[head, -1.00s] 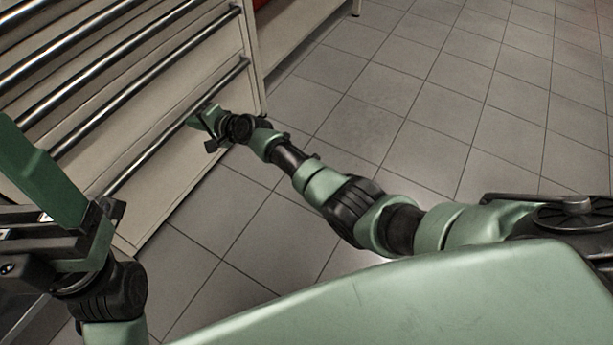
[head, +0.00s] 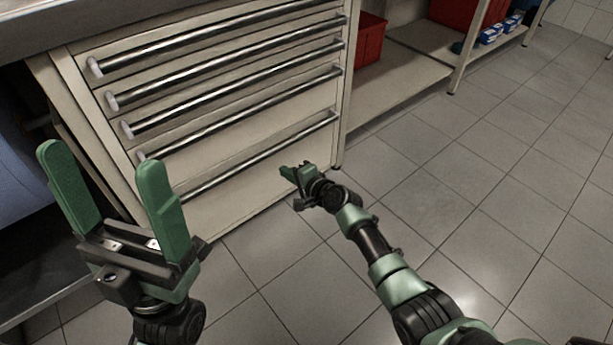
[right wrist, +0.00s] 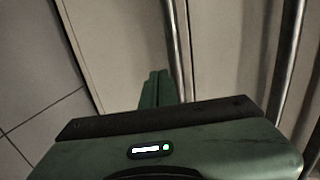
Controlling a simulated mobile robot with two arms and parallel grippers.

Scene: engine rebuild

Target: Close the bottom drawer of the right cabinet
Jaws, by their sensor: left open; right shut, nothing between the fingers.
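The white cabinet (head: 88,124) stands at the upper left of the head view, with several drawers and long metal bar handles. Its bottom drawer (head: 245,187) has the lowest handle (head: 262,155); its front looks about level with the fronts above, and I see no clear gap. My right gripper (head: 287,172) is shut and empty, close to the lower right part of this front; I cannot tell if it touches. In the right wrist view its fingers (right wrist: 155,88) are together beside a bar handle (right wrist: 178,50). My left gripper (head: 107,160) is open and empty, in front of the cabinet's left side.
A low shelf (head: 400,92) with a red bin (head: 369,38) stands right of the cabinet. Blue and white boxes (head: 489,36) are farther along it. The tiled floor (head: 480,190) to the right is clear. A dark open space lies left of the cabinet.

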